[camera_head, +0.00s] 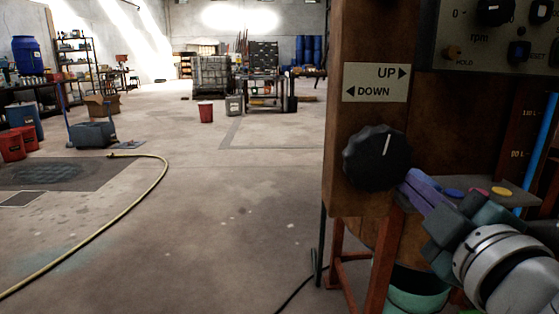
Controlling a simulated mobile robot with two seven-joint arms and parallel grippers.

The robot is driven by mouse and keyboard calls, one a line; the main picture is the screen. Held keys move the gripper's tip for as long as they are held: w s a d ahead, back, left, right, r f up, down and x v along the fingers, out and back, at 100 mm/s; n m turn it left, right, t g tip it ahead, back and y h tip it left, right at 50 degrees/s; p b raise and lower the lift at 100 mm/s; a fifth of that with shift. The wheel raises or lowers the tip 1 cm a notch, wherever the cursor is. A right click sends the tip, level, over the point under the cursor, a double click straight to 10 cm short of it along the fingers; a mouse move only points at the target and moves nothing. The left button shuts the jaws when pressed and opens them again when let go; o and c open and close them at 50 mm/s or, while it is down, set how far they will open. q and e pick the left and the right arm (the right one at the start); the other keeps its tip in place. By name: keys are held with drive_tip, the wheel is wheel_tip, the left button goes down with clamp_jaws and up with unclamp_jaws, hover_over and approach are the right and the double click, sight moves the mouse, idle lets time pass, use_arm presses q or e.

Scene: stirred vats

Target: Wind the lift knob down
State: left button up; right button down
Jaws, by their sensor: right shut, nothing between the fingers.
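The lift knob (376,158) is a black, lobed knob on a brown upright post at the right of the head view. Its white pointer line stands nearly upright, leaning slightly right. Above it, a label plate (375,82) reads UP with an arrow to the right and DOWN with an arrow to the left. My right gripper (408,180) is shut and empty, its purple fingers at the knob's lower right edge. I cannot tell whether the fingertips touch the knob. My left gripper is not in view.
A control panel (495,40) with an rpm dial is at the upper right. Behind my right gripper is a small shelf (515,190) with coloured buttons. A teal bucket (417,290) stands below. A yellow hose (140,200) lies across the floor at left. The middle floor is clear.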

drive_tip(key=shift+a+r, duration=0.15)
drive_tip(key=shift+r, duration=0.05)
drive_tip(key=shift+r+p, duration=0.35)
drive_tip(key=shift+f, duration=0.1)
idle(0.3)
drive_tip(key=s+d, duration=0.1)
drive_tip(key=s, duration=0.5)
drive_tip(key=shift+f, duration=0.25)
drive_tip(key=shift+d+r, duration=0.1)
